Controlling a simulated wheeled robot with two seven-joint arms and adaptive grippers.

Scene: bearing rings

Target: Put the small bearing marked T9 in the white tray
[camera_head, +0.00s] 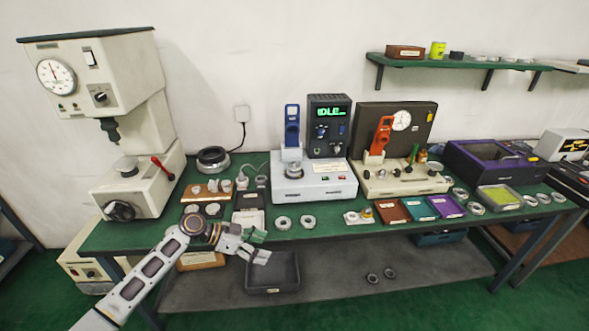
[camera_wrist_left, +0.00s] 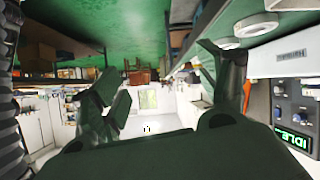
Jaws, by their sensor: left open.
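Two pale bearing rings (camera_head: 282,223) and (camera_head: 308,221) lie on the green bench, right of my left gripper. Rings also show at the top right of the left wrist view (camera_wrist_left: 258,26). No T9 mark is readable, so I cannot tell which bearing it is. A small whitish tray (camera_head: 240,219) lies just behind the gripper, partly hidden; I cannot tell if it is the white tray. My left gripper (camera_head: 262,247) is open and empty near the bench's front edge; its spread fingers show in the left wrist view (camera_wrist_left: 162,75). My right gripper is not in view.
A dark grey bin (camera_head: 289,285) sits low in front of the bench. Brown (camera_head: 391,216), teal (camera_head: 420,212) and purple (camera_head: 448,209) trays lie to the right. A white tester (camera_head: 315,188) and a cream press (camera_head: 135,185) stand behind.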

